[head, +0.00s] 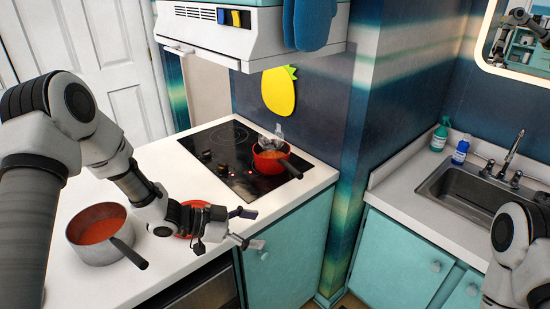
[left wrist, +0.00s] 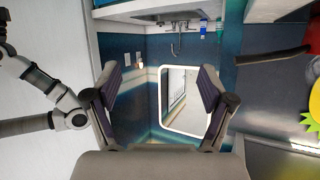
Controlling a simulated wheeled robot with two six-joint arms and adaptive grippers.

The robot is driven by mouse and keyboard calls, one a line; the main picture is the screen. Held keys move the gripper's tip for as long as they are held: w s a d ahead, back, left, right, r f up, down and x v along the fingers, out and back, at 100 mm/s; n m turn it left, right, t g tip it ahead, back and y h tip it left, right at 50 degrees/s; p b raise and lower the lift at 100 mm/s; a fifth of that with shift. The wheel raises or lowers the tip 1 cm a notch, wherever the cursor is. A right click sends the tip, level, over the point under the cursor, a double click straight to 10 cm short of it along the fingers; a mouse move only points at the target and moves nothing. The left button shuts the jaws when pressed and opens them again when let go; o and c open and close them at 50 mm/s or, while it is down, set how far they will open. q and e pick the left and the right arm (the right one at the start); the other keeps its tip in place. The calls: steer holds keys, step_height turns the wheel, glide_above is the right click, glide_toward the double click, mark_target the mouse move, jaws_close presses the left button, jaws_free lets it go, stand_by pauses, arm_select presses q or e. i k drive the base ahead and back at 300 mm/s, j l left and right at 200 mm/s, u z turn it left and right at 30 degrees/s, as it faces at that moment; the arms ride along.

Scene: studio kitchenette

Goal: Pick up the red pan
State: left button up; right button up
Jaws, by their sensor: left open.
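The red pan (head: 268,165) stands on the black cooktop, near its right side. It has a dark handle (head: 291,169) pointing toward the front right. Something grey and shiny shows at its top, too small to tell. My left gripper (head: 247,228) is open and empty, in front of the pan and apart from it, over the counter's front edge. In the left wrist view its fingers (left wrist: 159,78) are spread with nothing between them. A red edge and dark handle, probably of the red pan (left wrist: 314,40), show at that view's right edge. My right gripper is out of frame.
A steel pot (head: 91,252) with red contents stands on the white counter at left. A red round thing (head: 184,234) is partly hidden behind my left gripper. The range hood (head: 245,45) hangs above the cooktop (head: 225,142). A sink (head: 465,195) and bottles are at right.

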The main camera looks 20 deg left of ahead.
mark_target(270, 157)
steer(key=i+j, duration=0.25)
steer(key=i, duration=0.2)
steer(key=i+j, duration=0.25)
steer(key=i, duration=0.2)
